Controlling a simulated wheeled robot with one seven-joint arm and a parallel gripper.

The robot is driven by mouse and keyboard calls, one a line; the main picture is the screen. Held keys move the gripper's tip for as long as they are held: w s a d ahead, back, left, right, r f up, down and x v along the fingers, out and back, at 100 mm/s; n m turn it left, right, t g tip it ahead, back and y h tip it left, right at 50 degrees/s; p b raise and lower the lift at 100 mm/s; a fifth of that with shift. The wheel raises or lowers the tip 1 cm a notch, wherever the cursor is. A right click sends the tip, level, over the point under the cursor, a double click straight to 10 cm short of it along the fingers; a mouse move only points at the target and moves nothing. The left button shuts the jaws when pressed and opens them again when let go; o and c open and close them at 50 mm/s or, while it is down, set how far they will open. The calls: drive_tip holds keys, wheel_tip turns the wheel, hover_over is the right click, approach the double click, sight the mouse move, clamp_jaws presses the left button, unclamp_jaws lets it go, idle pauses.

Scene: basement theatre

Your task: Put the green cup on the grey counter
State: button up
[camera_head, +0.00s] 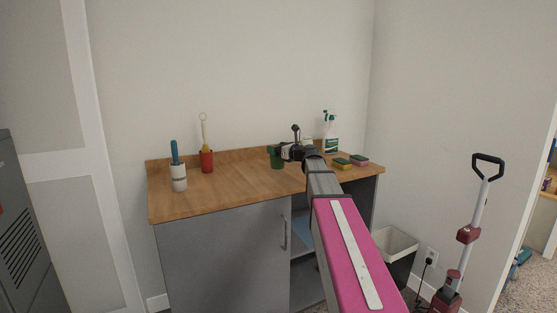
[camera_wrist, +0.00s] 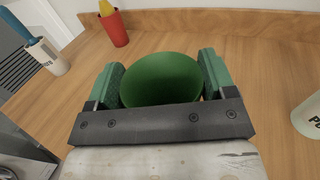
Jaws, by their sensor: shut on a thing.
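The green cup (camera_wrist: 162,80) sits between the two green-padded fingers of my gripper (camera_wrist: 160,85) in the wrist view. My gripper is shut on it, with a finger on each side. In the head view the green cup (camera_head: 275,157) shows at the end of my arm, over the back middle of the counter with the wooden top (camera_head: 235,189) and grey front. Whether the cup touches the wood cannot be told. The cup's lower part is hidden by my gripper in the wrist view.
A white holder with a blue handle (camera_head: 178,177) and a red cup with a yellow-handled tool (camera_head: 206,161) stand left. A spray bottle (camera_head: 331,137) and sponges (camera_head: 343,164) are at the right. A bin (camera_head: 395,246) and vacuum (camera_head: 466,236) stand on the floor. The front left top is clear.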

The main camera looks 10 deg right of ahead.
drive_tip(key=shift+w+d+f, duration=0.35)
drive_tip(key=shift+w, duration=0.15)
drive_tip(key=shift+f, duration=2.05)
drive_tip(key=shift+f, duration=0.1)
drive_tip(key=o, duration=1.1)
drive_tip(key=v, duration=1.2)
